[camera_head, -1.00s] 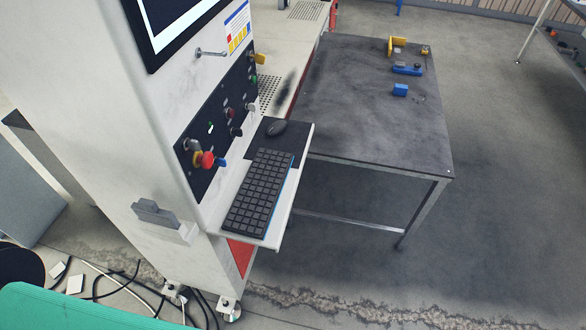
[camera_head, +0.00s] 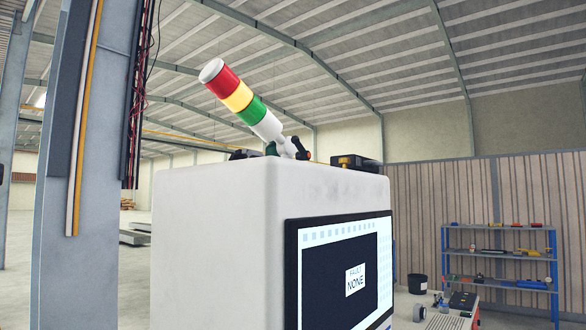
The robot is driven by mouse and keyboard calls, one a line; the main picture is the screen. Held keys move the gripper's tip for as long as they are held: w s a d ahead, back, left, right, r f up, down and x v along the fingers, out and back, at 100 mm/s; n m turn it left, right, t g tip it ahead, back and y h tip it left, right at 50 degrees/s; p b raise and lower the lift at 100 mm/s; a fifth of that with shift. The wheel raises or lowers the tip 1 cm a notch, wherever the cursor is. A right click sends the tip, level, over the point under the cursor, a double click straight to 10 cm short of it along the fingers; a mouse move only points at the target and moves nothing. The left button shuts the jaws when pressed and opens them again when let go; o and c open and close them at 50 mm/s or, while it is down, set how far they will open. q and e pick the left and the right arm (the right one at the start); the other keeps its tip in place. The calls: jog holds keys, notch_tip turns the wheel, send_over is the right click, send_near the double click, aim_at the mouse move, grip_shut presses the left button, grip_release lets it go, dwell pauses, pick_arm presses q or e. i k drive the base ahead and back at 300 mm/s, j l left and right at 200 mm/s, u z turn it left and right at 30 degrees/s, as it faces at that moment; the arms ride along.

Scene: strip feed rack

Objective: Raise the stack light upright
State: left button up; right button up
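The stack light (camera_head: 240,98) is on top of the white machine cabinet (camera_head: 215,225). It has a white cap, then red, yellow and green bands and a white lower section. It is tilted, leaning up and to the left from its base joint (camera_head: 290,148). A dark knob or lever shows beside the joint, too small to make out clearly. Neither of my grippers is in view.
A dark box (camera_head: 355,163) sits on the cabinet top, right of the light. A steel column (camera_head: 85,180) with cables stands at the left. A blue shelf (camera_head: 500,260) is at the right.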

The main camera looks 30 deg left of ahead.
aim_at(216, 76)
jog(key=u, duration=1.1)
